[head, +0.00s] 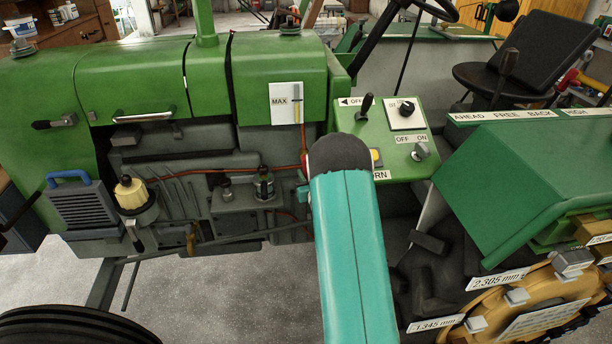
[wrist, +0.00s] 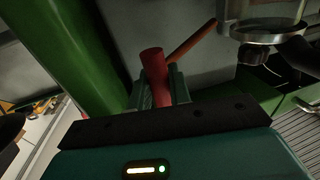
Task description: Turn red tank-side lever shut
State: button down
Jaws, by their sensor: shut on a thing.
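The red lever (wrist: 155,75) shows in the wrist view as a short red cylinder standing up between the teal fingers of my gripper (wrist: 161,88). The fingers are shut on it. A thin brownish-red rod (wrist: 192,42) slants up to the right behind it; I cannot tell whether it joins the lever. In the head view my teal arm link covers most of the lever area, so its angle is not clear there. The green tank (head: 278,78) with a MAX gauge (head: 285,103) is just above.
A glass bowl with a metal rim (wrist: 262,35) is close by on the right in the wrist view. A green control panel (head: 388,145) with switches is right of my arm. The engine side (head: 205,170) holds pipes and a yellow-topped filter (head: 131,192). Grey floor (head: 230,285) lies below.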

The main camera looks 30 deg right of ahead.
jog(key=shift+m, duration=0.3)
jog(key=shift+w+a+r+m+t+h, duration=0.25)
jog(key=shift+w+a+r+m+h, duration=0.35)
jog(key=shift+m, duration=1.5)
jog(key=shift+w+a+r+m+t+h, duration=0.1)
jog(key=shift+a+r+m+t+h, duration=0.2)
jog(key=shift+a+m, duration=1.2)
jog(key=shift+w+a+r+m+t+h, duration=0.15)
jog(key=shift+w+r+m+h, duration=0.3)
jog(key=shift+m, duration=2.25)
jog(key=shift+s+r, duration=0.1)
jog(key=shift+r, duration=0.05)
jog(key=c, duration=1.3)
grip_release()
jog(key=shift+c, duration=0.2)
jog(key=v, duration=1.3)
jog(key=shift+s, duration=0.35)
